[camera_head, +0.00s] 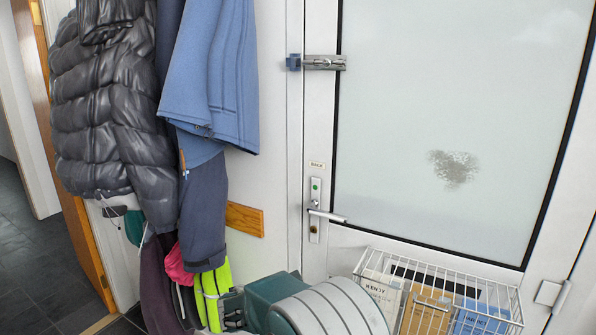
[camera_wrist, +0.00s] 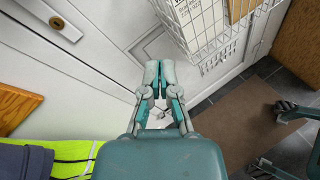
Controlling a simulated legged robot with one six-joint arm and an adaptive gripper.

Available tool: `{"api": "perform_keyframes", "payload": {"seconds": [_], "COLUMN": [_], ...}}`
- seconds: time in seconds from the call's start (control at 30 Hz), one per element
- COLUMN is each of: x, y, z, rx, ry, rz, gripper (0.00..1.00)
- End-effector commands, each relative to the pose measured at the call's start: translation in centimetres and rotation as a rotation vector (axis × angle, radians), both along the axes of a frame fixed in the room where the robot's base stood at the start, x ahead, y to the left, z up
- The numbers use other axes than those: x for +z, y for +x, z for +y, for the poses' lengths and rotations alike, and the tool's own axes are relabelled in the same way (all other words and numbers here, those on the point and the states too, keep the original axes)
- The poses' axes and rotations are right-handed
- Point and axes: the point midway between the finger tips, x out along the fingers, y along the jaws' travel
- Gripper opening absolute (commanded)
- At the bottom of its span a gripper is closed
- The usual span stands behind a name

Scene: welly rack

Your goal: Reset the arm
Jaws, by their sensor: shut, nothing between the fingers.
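My gripper (camera_wrist: 159,72) shows in the middle of the wrist view, its two grey and teal fingers together with nothing between the tips. Beyond it are a white panelled surface and, lower down, a brown mat (camera_wrist: 236,125) on the dark floor. In the camera_head view, grey and teal parts of my arm rise from the bottom edge in front of the door, and the gripper's fingers are not visible there.
A white door (camera_head: 320,120) with a frosted pane fills the right. A white wire basket (camera_head: 445,270) holding papers hangs low on it. Dark and blue coats (camera_head: 100,115) hang at left, above a yellow-green garment (camera_head: 210,292). Dark floor (camera_head: 30,240) is clear at far left.

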Motion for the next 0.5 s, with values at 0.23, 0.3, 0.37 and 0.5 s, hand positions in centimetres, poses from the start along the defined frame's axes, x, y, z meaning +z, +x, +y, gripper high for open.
{"api": "perform_keyframes", "payload": {"seconds": [0.23, 0.3, 0.37, 0.5], "x": [5.1, 6.1, 6.9, 8.3], "y": [-5.9, -7.8, -9.5, -13.6], "z": [-7.8, -9.3, -10.5, -12.7], "rx": [-0.273, -0.348, -0.411, -0.554], "ry": [0.334, 0.428, 0.508, 0.697], "rz": [-0.071, -0.097, -0.122, -0.186], "gripper": [0.0, 0.0, 0.0, 0.0]}}
